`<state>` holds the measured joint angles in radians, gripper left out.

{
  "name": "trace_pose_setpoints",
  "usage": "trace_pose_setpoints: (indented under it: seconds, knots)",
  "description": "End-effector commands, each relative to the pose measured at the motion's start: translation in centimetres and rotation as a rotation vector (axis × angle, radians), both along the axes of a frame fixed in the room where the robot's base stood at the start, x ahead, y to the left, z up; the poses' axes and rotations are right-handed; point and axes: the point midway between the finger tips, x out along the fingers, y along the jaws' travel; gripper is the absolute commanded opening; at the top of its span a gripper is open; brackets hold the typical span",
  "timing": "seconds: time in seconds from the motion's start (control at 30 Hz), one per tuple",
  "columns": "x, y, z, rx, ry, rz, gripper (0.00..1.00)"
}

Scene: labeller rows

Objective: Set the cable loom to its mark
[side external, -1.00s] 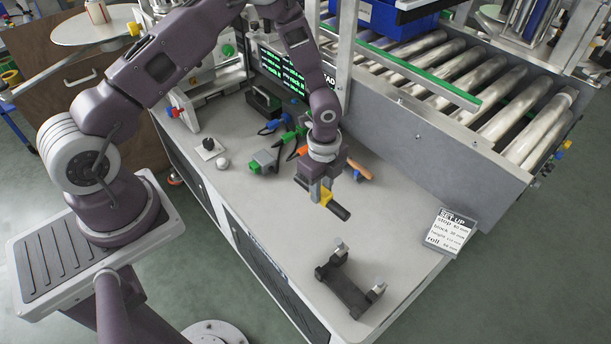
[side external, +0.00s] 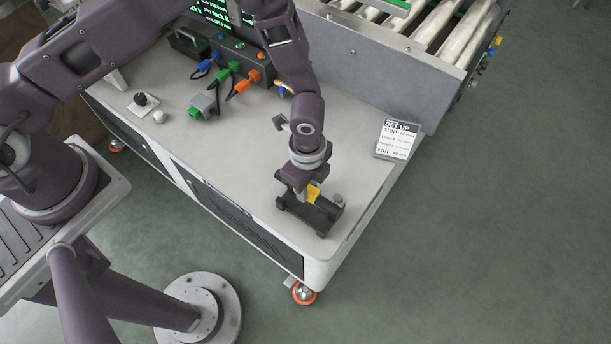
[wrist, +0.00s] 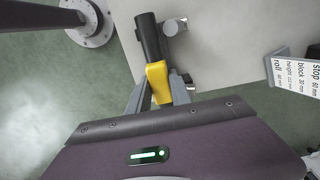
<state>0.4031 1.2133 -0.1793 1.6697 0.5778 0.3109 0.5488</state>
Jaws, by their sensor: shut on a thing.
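The likely cable loom is the group of short cables with blue, green and orange plugs (side external: 228,72), lying at the front of a black control box; no mark for it can be made out. My gripper (side external: 312,193) is shut on a yellow-and-black piece, whose yellow part (side external: 314,194) shows between the fingers. In the wrist view this piece shows a yellow grip (wrist: 158,82) and a dark cylinder (wrist: 147,40). It is down at a black bracket (side external: 325,222) near the bench's front corner. Whether it touches or rests in the bracket cannot be told.
A grey box with a green end (side external: 204,104) lies near the cables. A black knob on a white plate (side external: 142,102) and a white ball (side external: 159,117) sit to its left. A set-up card (side external: 397,139) stands at the right edge.

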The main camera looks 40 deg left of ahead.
Motion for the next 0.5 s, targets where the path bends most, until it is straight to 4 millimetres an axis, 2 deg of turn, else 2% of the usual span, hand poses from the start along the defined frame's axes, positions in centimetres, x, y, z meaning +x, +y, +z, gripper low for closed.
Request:
trace_pose_setpoints:
  seconds: [0.3, 0.5]
  knots:
    - [0.0, 0.0, -0.1, 0.001, 0.001, 0.000, 0.00]
    - [0.0, 0.1, -1.7, 0.002, 0.002, 0.000, 0.00]
